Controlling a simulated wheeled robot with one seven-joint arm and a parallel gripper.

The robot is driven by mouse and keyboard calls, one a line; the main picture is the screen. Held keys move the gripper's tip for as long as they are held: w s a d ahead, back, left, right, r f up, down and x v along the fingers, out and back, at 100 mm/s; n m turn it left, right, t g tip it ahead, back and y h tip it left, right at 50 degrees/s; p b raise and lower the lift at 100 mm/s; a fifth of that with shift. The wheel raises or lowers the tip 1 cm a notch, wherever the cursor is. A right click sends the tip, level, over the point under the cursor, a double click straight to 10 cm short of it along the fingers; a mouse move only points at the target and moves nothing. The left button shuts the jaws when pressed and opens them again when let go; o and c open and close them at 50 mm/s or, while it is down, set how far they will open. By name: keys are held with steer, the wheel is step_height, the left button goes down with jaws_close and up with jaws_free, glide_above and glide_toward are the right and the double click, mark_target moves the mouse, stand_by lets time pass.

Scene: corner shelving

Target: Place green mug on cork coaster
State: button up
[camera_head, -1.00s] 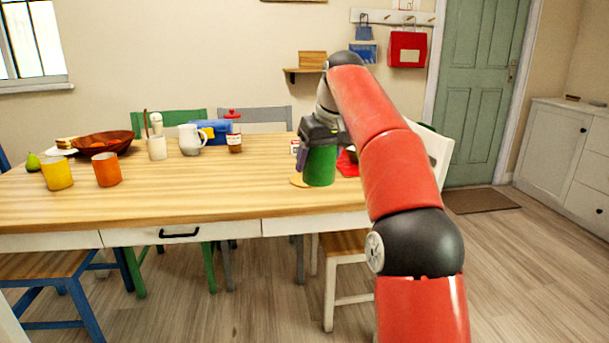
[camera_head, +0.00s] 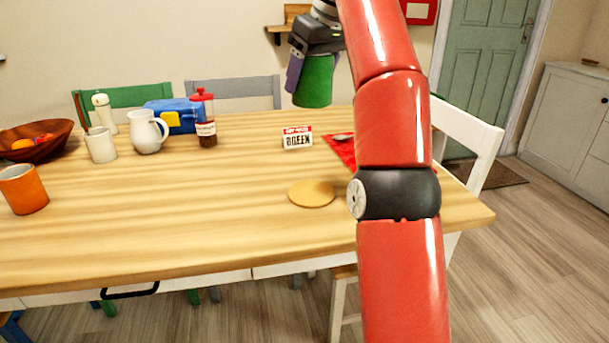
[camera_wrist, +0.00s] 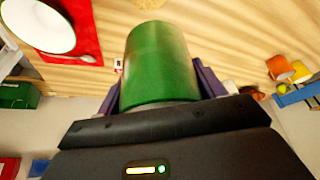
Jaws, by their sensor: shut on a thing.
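The green mug (camera_head: 314,81) is held in the air above the table, behind the coaster in the head view. In the wrist view the green mug (camera_wrist: 157,62) fills the middle between my purple fingers. My gripper (camera_head: 296,75) is shut on it. The round cork coaster (camera_head: 311,194) lies flat and bare on the table near its front right part. In the wrist view the coaster (camera_wrist: 150,3) shows only partly at the top edge.
A small lettered box (camera_head: 297,138) stands behind the coaster. A red napkin (camera_head: 341,149) lies to its right, with a bowl (camera_wrist: 42,22) on it in the wrist view. A red-capped jar (camera_head: 204,120), white pitcher (camera_head: 147,132) and orange cup (camera_head: 22,190) stand left. Table around the coaster is clear.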

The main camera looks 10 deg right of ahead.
steer(key=shift+w+f, duration=0.1)
steer(key=shift+f+b, duration=5.5)
steer(key=shift+f, duration=4.3)
steer(key=shift+f, duration=0.15)
steer(key=o, duration=1.2)
steer(key=shift+c, duration=0.2)
